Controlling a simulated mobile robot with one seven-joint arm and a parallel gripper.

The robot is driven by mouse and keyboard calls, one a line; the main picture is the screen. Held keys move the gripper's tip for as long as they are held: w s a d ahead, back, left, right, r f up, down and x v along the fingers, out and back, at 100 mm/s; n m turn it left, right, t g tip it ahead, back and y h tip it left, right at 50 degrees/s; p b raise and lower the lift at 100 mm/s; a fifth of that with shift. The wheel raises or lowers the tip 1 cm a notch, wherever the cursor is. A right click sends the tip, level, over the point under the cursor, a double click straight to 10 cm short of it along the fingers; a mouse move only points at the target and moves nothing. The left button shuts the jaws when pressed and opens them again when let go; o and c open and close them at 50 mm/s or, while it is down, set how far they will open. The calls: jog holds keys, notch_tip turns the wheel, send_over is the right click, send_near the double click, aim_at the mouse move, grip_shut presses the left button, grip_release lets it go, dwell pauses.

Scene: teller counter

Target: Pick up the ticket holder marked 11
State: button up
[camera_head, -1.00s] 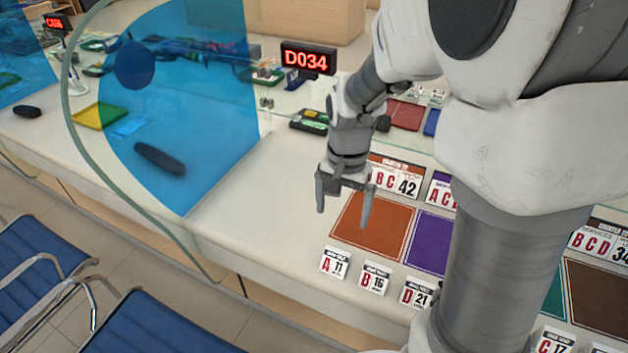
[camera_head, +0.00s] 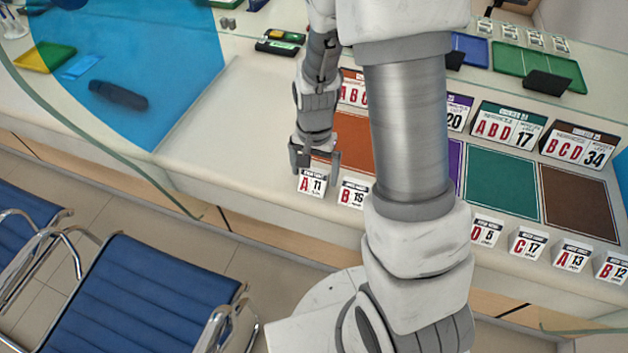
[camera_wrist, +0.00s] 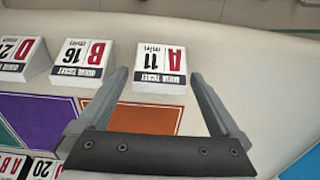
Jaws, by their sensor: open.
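The ticket holder marked A 11 (camera_head: 312,184) is a small white tent-shaped card with a dark top strip, standing on the counter near its front edge. It also shows in the wrist view (camera_wrist: 160,62), upside down. My gripper (camera_head: 316,172) is open and empty, right above and behind this holder. In the wrist view my gripper's two fingers (camera_wrist: 157,75) point toward the holder, one on each side of it. I cannot tell whether they touch it. The orange mat (camera_head: 352,135) lies just behind the holder.
The holder marked B 16 (camera_wrist: 83,65) stands close beside the 11 holder, near one finger. Several more holders, such as C 17 (camera_head: 528,243), line the front edge. Clear counter (camera_head: 225,130) lies to the left.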

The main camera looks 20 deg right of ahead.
jog(key=shift+f, duration=0.9)
jog(key=shift+c, duration=0.3)
jog(key=c, duration=1.2)
jog(key=shift+r, duration=0.1)
